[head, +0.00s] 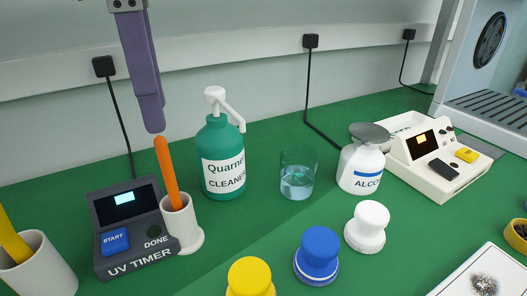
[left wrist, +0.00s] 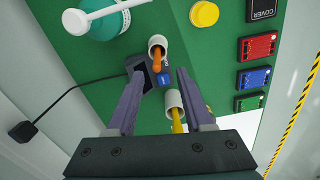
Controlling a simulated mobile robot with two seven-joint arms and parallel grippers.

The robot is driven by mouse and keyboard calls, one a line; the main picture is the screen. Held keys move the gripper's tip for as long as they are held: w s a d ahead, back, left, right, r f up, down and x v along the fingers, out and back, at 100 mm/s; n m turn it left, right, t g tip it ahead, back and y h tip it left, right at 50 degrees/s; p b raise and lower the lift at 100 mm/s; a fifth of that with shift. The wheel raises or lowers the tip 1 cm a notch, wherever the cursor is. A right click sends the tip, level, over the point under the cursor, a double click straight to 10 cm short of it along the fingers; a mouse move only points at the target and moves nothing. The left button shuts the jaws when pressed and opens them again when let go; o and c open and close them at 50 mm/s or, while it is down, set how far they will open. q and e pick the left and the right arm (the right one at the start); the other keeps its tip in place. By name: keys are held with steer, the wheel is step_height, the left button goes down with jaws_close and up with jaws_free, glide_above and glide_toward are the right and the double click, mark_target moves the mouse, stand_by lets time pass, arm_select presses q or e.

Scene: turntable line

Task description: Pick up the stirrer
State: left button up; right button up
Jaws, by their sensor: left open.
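Two sticks could be the stirrer; I cannot tell which one is meant. An orange stick (head: 167,172) leans in a white cup (head: 184,226) beside the UV timer, and it also shows in the left wrist view (left wrist: 157,62). A yellow stick (head: 12,240) leans in another white cup (head: 45,268) at the left edge, and it shows in the left wrist view (left wrist: 177,122). My left gripper (head: 152,122) is above the orange stick's top, its purple fingers pointing down. In the left wrist view its fingers (left wrist: 158,74) are apart with nothing gripped. My right gripper is out of view.
The UV timer (head: 126,228) stands between the cups. A green cleaner bottle (head: 221,160), glass beaker (head: 297,178) and alcohol bottle (head: 361,168) stand farther right. Yellow (head: 249,276), blue (head: 318,253) and white (head: 367,226) knobs are in front. Green table is bare between them.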

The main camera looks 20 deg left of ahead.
mark_target(168, 170)
arm_select(q)
steer(key=f, duration=0.9)
steer(key=shift+w+a+f, duration=0.1)
steer(key=shift+a+f, duration=0.15)
steer(key=shift+f, duration=0.1)
steer(key=shift+c, duration=0.3)
jaws_close()
